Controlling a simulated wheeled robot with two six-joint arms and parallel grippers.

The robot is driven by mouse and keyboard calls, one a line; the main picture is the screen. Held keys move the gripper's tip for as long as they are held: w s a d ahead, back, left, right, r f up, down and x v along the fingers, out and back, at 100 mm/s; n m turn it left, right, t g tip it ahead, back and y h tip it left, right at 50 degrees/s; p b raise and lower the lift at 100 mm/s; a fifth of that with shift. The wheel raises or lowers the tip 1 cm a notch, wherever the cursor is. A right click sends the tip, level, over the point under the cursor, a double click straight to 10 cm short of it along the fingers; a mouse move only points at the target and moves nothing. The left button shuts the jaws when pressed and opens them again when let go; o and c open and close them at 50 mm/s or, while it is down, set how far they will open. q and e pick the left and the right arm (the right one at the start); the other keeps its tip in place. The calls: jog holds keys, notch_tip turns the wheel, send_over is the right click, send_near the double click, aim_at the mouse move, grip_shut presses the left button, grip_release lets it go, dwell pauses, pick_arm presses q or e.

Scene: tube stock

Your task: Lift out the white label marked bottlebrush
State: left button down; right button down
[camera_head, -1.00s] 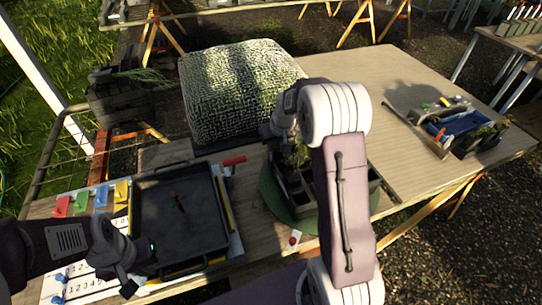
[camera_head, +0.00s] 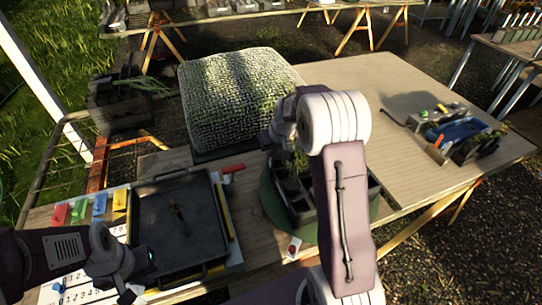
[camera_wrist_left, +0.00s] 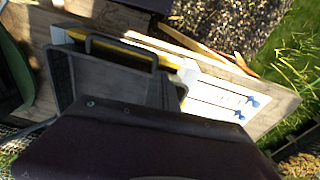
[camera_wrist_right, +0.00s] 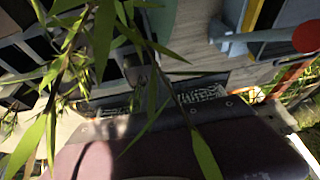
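A small white label with a red mark (camera_head: 292,247) lies by the table's front edge, but I cannot read any word on it. A dark divided crate (camera_head: 303,222) with leafy plants stands on a round green mat (camera_head: 273,212), partly hidden by my right arm. My right gripper (camera_head: 268,140) is at the crate's back left, by the foliage. In the right wrist view, leaves (camera_wrist_right: 105,60) hang close in front of the crate's compartments (camera_wrist_right: 30,45); no fingers show. My left gripper (camera_head: 128,284) is at the front left corner of the black tray (camera_head: 178,262); its fingers cannot be made out.
A large woven block (camera_head: 240,95) stands behind the crate. Coloured tags (camera_head: 100,205) and a numbered white sheet (camera_head: 62,288) lie at left. A blue tray (camera_head: 462,130) with tools and pots is at far right.

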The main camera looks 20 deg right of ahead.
notch_tip(320, 180, up, 18)
jog(key=p, duration=0.2)
jog(key=shift+f, duration=0.25)
